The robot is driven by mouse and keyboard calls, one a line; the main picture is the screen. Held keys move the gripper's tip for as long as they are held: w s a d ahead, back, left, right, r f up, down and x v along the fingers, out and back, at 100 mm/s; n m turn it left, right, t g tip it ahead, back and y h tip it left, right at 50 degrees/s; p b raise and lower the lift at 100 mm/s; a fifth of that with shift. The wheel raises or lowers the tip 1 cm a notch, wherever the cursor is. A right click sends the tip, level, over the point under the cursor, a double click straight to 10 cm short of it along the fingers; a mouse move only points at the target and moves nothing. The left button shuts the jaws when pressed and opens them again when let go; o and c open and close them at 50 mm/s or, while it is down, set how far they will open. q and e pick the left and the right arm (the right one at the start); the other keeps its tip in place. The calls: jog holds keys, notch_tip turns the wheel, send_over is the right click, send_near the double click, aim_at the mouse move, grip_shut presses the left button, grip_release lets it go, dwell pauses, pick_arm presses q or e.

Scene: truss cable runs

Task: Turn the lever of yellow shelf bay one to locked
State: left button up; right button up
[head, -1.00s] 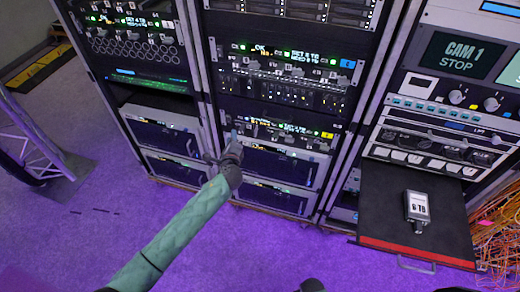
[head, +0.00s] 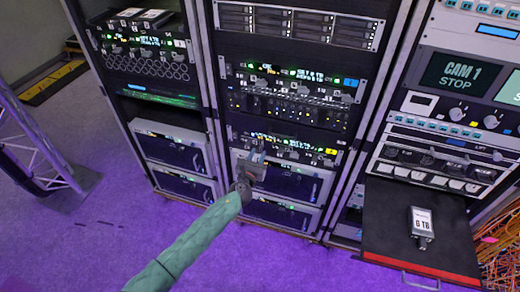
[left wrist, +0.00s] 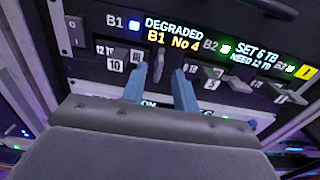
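The yellow shelf is the lower unit in the middle rack, with a yellow tag (head: 330,151) at its right end. Below are a drive label marked 12 TB, 10 (left wrist: 115,60) and a small grey lever (left wrist: 157,58). My left gripper (head: 258,148) is at the shelf's left part; in the wrist view its blue fingertips (left wrist: 160,74) stand apart, around or just before that lever. Contact and lever setting cannot be told. My right gripper is not in view.
The blue-tagged shelf (head: 350,83) is just above. At right, a pulled-out black tray (head: 385,235) holds a drive labelled 6 TB (head: 421,227). Another lever (left wrist: 268,9) juts in at the wrist view's top right. The floor in front is clear.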

aim_at(262, 147)
pick_arm(q)
jog(key=x, duration=0.3)
jog(key=shift+w, duration=0.2)
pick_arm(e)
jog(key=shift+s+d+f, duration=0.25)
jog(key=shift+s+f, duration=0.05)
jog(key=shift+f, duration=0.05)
pick_arm(q)
grip_shut()
